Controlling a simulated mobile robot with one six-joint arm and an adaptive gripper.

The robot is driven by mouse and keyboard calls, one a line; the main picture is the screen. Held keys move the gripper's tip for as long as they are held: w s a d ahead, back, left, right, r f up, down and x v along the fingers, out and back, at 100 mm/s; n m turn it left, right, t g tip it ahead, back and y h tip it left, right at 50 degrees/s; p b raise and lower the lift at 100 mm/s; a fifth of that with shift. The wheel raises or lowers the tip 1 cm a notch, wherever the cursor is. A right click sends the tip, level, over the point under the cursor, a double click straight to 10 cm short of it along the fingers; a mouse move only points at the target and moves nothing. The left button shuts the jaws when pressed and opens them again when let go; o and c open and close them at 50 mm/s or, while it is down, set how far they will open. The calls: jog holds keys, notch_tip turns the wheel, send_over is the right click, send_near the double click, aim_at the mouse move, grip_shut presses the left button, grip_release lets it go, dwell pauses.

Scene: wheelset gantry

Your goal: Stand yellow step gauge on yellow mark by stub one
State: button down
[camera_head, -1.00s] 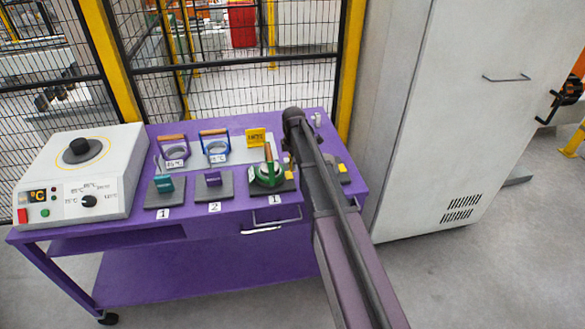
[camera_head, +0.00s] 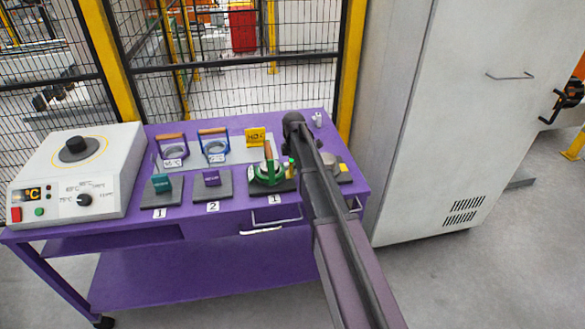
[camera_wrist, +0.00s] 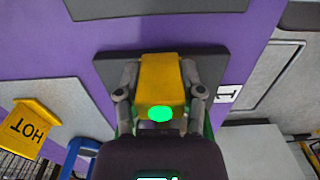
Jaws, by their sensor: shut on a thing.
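My gripper (camera_wrist: 160,95) is shut on the yellow step gauge (camera_wrist: 161,75), with one finger on each side of it. In the wrist view the gauge is over a dark plate (camera_wrist: 215,65); I cannot tell whether it touches the plate. A bright green oval shows at its near end. A label marked 1 (camera_wrist: 228,94) lies beside the plate. In the head view my arm hides most of the gripper and gauge. I cannot make out the yellow mark under the gauge.
A yellow HOT sign (camera_head: 256,137) stands behind the green ring. Two ring tools with handles (camera_head: 214,146) stand farther left. A teal block (camera_head: 161,184) and a purple block (camera_head: 211,178) stand on dark plates. A heater box (camera_head: 75,180) fills the cart's left end; a tall cabinet (camera_head: 430,120) is at right.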

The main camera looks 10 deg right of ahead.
jog(key=shift+f, duration=0.15)
jog(key=shift+c, duration=1)
grip_release()
jog(key=shift+r, duration=0.2)
notch_tip(320, 180, up, 12)
jog(key=p, duration=1.2)
jog(key=shift+s, duration=0.1)
